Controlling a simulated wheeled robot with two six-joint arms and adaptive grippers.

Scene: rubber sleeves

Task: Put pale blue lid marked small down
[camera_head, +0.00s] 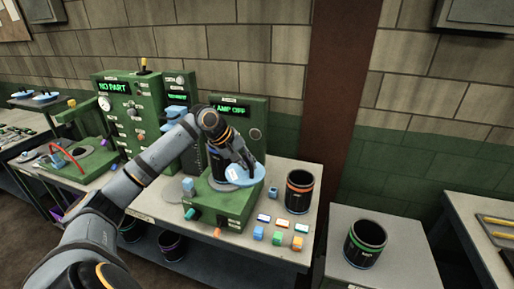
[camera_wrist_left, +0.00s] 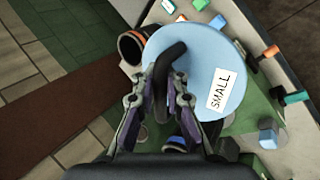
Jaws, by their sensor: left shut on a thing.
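The pale blue lid (camera_head: 246,177) is a flat round disc with a white label. In the left wrist view the lid (camera_wrist_left: 208,62) shows the word SMALL on its label and a dark arched handle. My left gripper (camera_wrist_left: 172,82) is shut on that handle. In the head view my left gripper (camera_head: 240,158) holds the lid over the green machine (camera_head: 222,207) on the bench. I cannot tell whether the lid touches anything below it. My right gripper is in neither view.
A dark bin with an orange band (camera_head: 299,192) stands right of the lid on the bench. Several small coloured blocks (camera_head: 278,239) lie along the front. A dark bin with a green band (camera_head: 365,243) stands on a separate grey table. Green panels with displays (camera_head: 128,108) stand behind.

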